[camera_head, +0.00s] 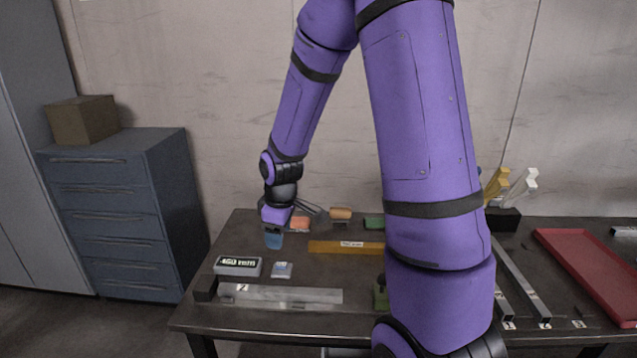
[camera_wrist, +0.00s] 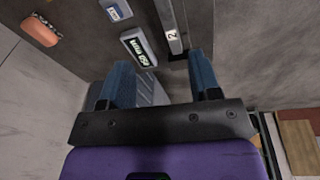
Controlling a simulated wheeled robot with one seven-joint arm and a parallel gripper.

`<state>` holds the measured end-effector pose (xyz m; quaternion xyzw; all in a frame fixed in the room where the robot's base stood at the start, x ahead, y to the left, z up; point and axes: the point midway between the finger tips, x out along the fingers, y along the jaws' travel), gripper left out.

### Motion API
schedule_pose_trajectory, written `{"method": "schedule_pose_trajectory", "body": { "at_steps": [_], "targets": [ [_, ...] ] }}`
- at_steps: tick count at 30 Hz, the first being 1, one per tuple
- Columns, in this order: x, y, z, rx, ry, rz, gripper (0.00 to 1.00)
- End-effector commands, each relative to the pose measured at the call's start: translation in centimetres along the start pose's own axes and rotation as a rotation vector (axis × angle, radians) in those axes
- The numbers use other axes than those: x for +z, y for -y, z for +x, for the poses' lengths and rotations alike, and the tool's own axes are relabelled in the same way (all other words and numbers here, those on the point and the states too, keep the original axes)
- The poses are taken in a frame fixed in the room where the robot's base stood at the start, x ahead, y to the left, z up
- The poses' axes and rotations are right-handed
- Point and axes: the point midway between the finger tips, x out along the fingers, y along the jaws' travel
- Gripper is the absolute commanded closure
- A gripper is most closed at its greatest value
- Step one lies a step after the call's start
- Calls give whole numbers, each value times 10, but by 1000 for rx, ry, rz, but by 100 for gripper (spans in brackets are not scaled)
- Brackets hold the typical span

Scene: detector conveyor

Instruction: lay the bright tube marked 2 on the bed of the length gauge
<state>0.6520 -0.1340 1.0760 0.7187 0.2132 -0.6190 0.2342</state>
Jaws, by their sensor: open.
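The bright tube marked 2 (camera_head: 300,295) lies flat lengthwise along the length gauge at the table's front left. Its left end is close to the gauge's dark end block (camera_head: 205,289); I cannot tell whether they touch. The gauge display (camera_head: 238,266) behind it is lit and seems to read 460 mm. My gripper (camera_head: 273,240) is open and empty, above the table behind the display and apart from the tube. In the wrist view, the tube (camera_wrist: 169,18) and the display (camera_wrist: 138,46) show beyond my open blue fingers (camera_wrist: 160,62). The bed under the tube is mostly hidden.
A small blue-and-white box (camera_head: 282,270) stands beside the display. A yellow bar (camera_head: 345,248) lies behind. Orange (camera_head: 300,224) and green (camera_head: 373,222) items are at the back edge. More tubes (camera_head: 521,281) and a red tray (camera_head: 585,265) are at right. My arm hides the table's middle.

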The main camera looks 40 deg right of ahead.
Motion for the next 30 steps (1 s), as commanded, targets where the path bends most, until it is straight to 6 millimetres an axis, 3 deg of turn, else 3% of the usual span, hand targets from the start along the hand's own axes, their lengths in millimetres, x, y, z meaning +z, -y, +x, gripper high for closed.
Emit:
{"method": "schedule_pose_trajectory", "body": {
  "at_steps": [3,15,30],
  "targets": [
    [0,9,-34,33,-10,46,43],
    [12,49,-131,110,-68,223,43],
    [55,114,-224,148,-190,454,43]
  ]
}}
